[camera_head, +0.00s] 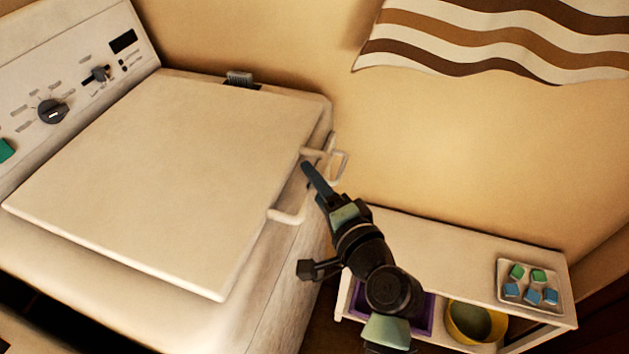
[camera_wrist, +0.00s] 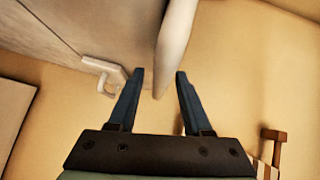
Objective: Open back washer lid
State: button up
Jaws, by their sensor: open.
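The white washer lid (camera_head: 165,170) lies shut, flat on top of the washer (camera_head: 285,275). A pale bracket handle (camera_head: 287,217) sticks out from the lid's right edge. My gripper (camera_head: 308,172) is at this handle, reaching in from the lower right, and its fingers hide the handle's middle. In the wrist view, my gripper (camera_wrist: 160,73) is open, with a pale bar (camera_wrist: 171,45), which looks like the handle, running between the fingertips. The bar seems clear of the right finger; contact with the left finger is hard to tell.
A small pale hook (camera_wrist: 108,78) sits on the washer beside the handle. The control panel (camera_head: 70,75) rises at the left. A low shelf (camera_head: 450,255) stands at the right with a tray (camera_head: 507,268) of blocks, a yellow bowl (camera_head: 455,335) and a purple bin (camera_head: 428,310).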

jog(key=shift+c, duration=0.3)
grip_shut()
dwell(1.1)
